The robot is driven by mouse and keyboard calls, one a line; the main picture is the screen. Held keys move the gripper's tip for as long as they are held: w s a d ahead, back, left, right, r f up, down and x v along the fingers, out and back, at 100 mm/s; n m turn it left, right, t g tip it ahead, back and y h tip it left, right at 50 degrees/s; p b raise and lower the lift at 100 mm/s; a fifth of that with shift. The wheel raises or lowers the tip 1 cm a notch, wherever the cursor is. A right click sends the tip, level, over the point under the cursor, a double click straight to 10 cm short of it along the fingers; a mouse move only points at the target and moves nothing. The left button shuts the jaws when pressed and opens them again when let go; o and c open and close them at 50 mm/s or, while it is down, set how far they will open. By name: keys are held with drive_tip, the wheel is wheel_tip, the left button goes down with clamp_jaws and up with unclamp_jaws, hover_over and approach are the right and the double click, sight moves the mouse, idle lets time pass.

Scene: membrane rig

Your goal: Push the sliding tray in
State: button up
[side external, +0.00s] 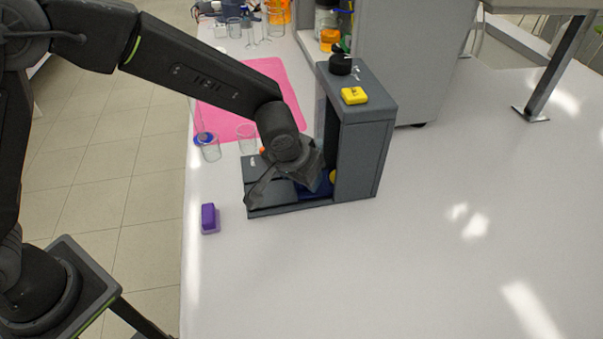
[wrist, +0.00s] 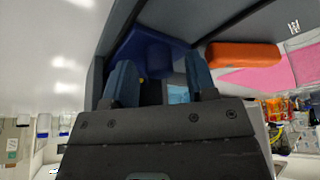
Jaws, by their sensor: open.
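The grey rig (side external: 362,150) stands on the white bench as an upright housing. A low grey part that looks like the sliding tray (side external: 262,172) sticks out of its left side. Dark blue surface (side external: 318,188) shows beside the housing, and blue also appears ahead of the fingers in the wrist view (wrist: 150,45). My gripper (side external: 292,190) is low over the protruding part, close to the housing. In the wrist view my gripper (wrist: 160,80) has its two bluish fingers apart, with nothing clearly held. Whether the fingers touch the tray cannot be told.
A yellow block (side external: 353,96) and a black knobbed item (side external: 341,64) sit on the housing. A purple block (side external: 209,218) lies left of the rig. An orange block (wrist: 243,56) is beside the rig. Glassware and a pink mat (side external: 265,85) lie behind. The right bench is clear.

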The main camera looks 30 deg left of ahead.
clamp_jaws()
idle(0.4)
drive_tip(key=shift+d, duration=0.1)
drive_tip(key=shift+w+d+r, duration=0.1)
drive_tip(key=shift+w+d, duration=0.35)
drive_tip(key=shift+w, duration=0.05)
unclamp_jaws()
drive_tip(key=v, duration=1.3)
drive_tip(key=shift+s+r, duration=0.2)
drive_tip(key=shift+r, duration=0.1)
